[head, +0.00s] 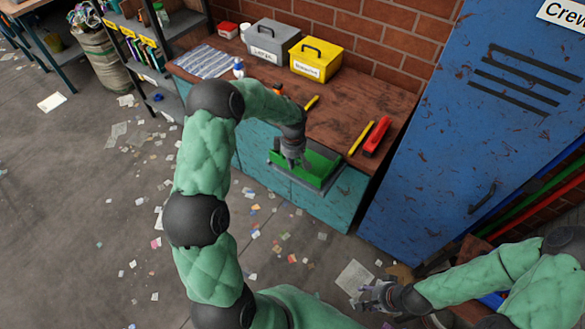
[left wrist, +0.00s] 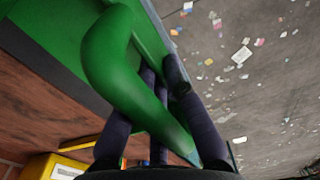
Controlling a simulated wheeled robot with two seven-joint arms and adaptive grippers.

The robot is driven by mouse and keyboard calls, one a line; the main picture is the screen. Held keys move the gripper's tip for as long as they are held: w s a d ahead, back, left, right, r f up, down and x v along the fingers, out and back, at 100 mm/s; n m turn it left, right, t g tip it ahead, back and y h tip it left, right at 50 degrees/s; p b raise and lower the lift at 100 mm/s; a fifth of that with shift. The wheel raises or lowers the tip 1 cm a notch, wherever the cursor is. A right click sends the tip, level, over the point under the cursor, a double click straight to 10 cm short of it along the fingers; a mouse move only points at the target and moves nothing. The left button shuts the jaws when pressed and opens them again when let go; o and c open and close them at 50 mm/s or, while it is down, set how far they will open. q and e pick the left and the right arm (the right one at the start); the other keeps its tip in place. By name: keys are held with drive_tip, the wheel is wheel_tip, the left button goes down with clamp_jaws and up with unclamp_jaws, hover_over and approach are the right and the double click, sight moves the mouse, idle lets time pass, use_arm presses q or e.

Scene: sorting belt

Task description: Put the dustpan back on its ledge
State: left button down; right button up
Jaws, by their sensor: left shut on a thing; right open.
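The green dustpan (head: 318,166) is at the front of the wooden-topped workbench, over a grey ledge (head: 345,186) on its teal front. I cannot tell whether the dustpan rests on the ledge or is just above it. My left gripper (head: 294,164) is shut on the dustpan at its left part. In the left wrist view the dark fingers (left wrist: 165,95) close around the curved green handle (left wrist: 108,52), and the pan lies beyond it. My right gripper (head: 372,297) is open and empty, low over the floor at the lower right.
The workbench top (head: 335,115) holds a yellow box (head: 315,60), a grey box (head: 272,40), a red tool (head: 377,137) and other small tools. A blue locker (head: 470,130) stands close on the right. Paper scraps litter the open floor to the left.

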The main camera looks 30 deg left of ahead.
use_arm(q)
drive_tip(key=f, duration=0.2)
drive_tip(key=f+b, duration=0.1)
drive_tip(key=shift+w+a+f, duration=0.2)
drive_tip(key=shift+f, duration=0.2)
drive_tip(key=shift+r, duration=0.1)
drive_tip(key=shift+f, duration=0.25)
drive_tip(key=c, duration=1.3)
unclamp_jaws()
drive_tip(key=shift+r, duration=0.15)
